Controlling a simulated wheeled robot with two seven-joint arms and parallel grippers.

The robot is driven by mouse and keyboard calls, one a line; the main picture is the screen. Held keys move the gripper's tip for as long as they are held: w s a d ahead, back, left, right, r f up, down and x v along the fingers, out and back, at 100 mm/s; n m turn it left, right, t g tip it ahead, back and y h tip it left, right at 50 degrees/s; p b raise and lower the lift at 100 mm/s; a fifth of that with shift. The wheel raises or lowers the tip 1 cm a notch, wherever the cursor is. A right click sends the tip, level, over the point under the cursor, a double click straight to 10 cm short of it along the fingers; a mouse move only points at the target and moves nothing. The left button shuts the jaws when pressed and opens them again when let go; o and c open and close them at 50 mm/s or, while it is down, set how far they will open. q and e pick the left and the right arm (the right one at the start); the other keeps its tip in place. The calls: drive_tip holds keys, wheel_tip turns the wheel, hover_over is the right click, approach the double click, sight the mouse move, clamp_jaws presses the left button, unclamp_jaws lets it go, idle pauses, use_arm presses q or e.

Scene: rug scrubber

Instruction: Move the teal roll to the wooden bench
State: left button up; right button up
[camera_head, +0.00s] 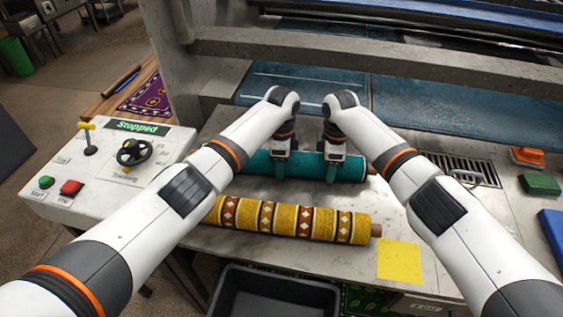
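The teal roll (310,166) lies lengthwise across the grey machine's front table, behind a patterned yellow roll. My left gripper (280,172) points down at the teal roll left of its middle. My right gripper (332,174) points down at it right of the middle. The fingers of both overlap the roll in the picture; whether they are closed on it cannot be told. A wooden surface (98,106), seemingly the bench, is at the left behind the control panel, with a purple patterned rug on it.
The yellow patterned roll (290,220) lies in front. A control panel (110,165) reading "Stopped" stands at left. A yellow sheet (399,262), an orange brush (527,156) and a green block (540,184) lie at right. A dark bin (272,291) is below. A grey beam (380,58) crosses behind.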

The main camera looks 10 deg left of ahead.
use_arm(q)
drive_tip(key=c, duration=0.5)
use_arm(e)
drive_tip(key=c, duration=0.5)
use_arm(q)
drive_tip(key=shift+r, duration=0.1)
drive_tip(key=shift+c, duration=0.2)
use_arm(e)
drive_tip(key=shift+r, duration=0.1)
drive_tip(key=shift+c, duration=0.2)
use_arm(q)
drive_tip(key=shift+w+r, duration=0.1)
use_arm(e)
drive_tip(key=shift+w+r, duration=0.1)
